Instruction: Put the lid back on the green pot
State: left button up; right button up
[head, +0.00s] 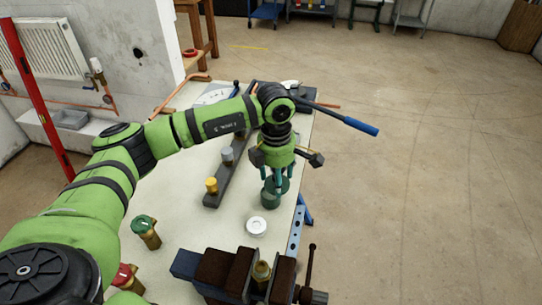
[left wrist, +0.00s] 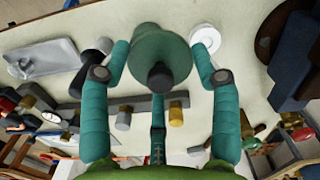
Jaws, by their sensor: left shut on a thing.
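My left gripper (head: 278,180) reaches over the right side of the workbench, its fingers pointing down. Its teal fingers are closed around the green lid (left wrist: 160,50), which has a dark knob facing the wrist camera. The green pot (head: 270,200) stands upright on the bench directly below the fingers, near the right edge. In the left wrist view the lid covers most of what lies beneath it. I cannot tell whether the lid touches the pot's rim. My right gripper is in neither view.
A white disc (head: 256,227) lies in front of the pot. A vice (head: 235,272) holding a brass fitting stands at the bench's front. A dark bar with knobs (head: 218,190) lies left of the pot. A blue-handled tool (head: 360,126) sticks out past the bench's right edge.

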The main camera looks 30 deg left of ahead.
pick_arm(q)
jog(key=n, duration=0.1)
jog(key=w+a+n+p, duration=0.1)
jog(key=n, duration=0.2)
jog(key=shift+w+a+r+n, duration=0.15)
jog(key=shift+a+r+n, duration=0.15)
jog(key=shift+a, duration=0.1)
jog(key=n, duration=0.1)
jog(key=a+n+p, duration=0.1)
jog(key=shift+w+f+n, duration=0.1)
jog(key=shift+w+n, duration=0.15)
jog(key=shift+n, duration=0.05)
jog(key=shift+f+n+b, duration=0.4)
jog(key=shift+f+b, duration=0.5)
jog(key=shift+f, duration=0.7)
jog(key=shift+w+f+b, duration=0.1)
jog(key=shift+f+b, duration=1.15)
jog(key=shift+f, duration=0.4)
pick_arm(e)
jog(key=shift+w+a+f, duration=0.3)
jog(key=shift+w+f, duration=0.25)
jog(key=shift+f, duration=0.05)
pick_arm(q)
jog(key=shift+f+b, duration=0.2)
jog(key=shift+b, duration=0.4)
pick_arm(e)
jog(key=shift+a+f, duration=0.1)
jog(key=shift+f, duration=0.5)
pick_arm(q)
jog(key=o, duration=1.1)
